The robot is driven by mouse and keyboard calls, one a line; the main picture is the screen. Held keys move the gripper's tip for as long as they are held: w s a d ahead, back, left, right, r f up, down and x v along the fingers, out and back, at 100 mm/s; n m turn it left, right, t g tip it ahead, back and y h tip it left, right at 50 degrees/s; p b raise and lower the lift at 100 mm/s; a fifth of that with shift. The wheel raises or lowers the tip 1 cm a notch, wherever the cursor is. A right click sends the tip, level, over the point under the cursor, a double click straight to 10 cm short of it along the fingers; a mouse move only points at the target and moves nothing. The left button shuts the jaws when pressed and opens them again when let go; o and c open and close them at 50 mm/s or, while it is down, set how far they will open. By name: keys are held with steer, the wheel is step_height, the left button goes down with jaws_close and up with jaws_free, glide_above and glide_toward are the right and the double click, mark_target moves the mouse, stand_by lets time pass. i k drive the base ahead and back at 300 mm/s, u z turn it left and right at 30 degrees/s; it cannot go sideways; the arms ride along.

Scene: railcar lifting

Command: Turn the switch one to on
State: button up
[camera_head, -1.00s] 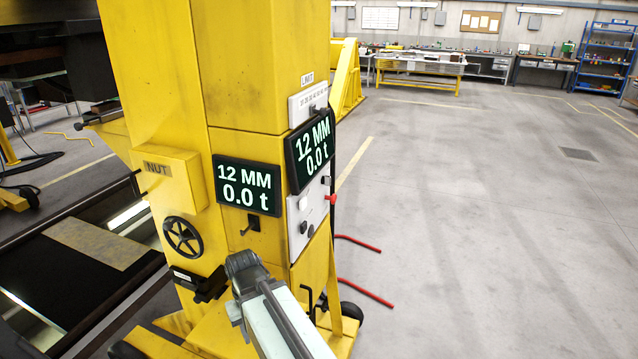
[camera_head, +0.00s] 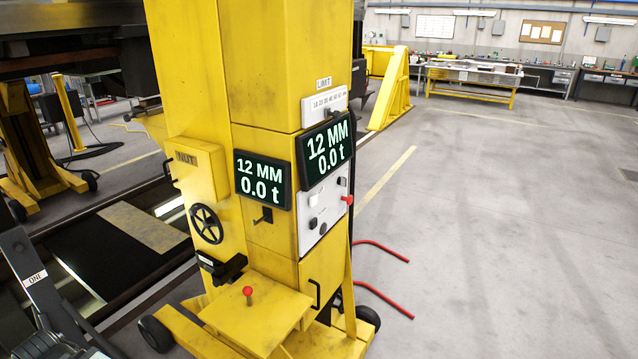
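A dark, tilted part with a white label reading "ONE" (camera_head: 36,278) stands at the lower left edge. It is cut off by the frame, so I cannot tell its full shape or any switch setting. The yellow lifting jack (camera_head: 262,60) fills the middle. A light control panel (camera_head: 325,207) on its right side carries small dark knobs and a red knob (camera_head: 347,199). Their labels are too small to read. My gripper is not in view.
Two displays on the jack, the left one (camera_head: 263,179) and the right one (camera_head: 325,150), read 12 MM and 0.0 t. A handwheel (camera_head: 207,224) and a red-topped lever (camera_head: 248,291) stick out. A dark pit lies left; open floor (camera_head: 500,240) lies right.

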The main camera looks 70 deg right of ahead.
mark_target(341, 181)
steer(key=k, duration=1.55)
steer(key=z, duration=0.85)
steer(key=i, duration=0.95)
steer(key=z, duration=0.05)
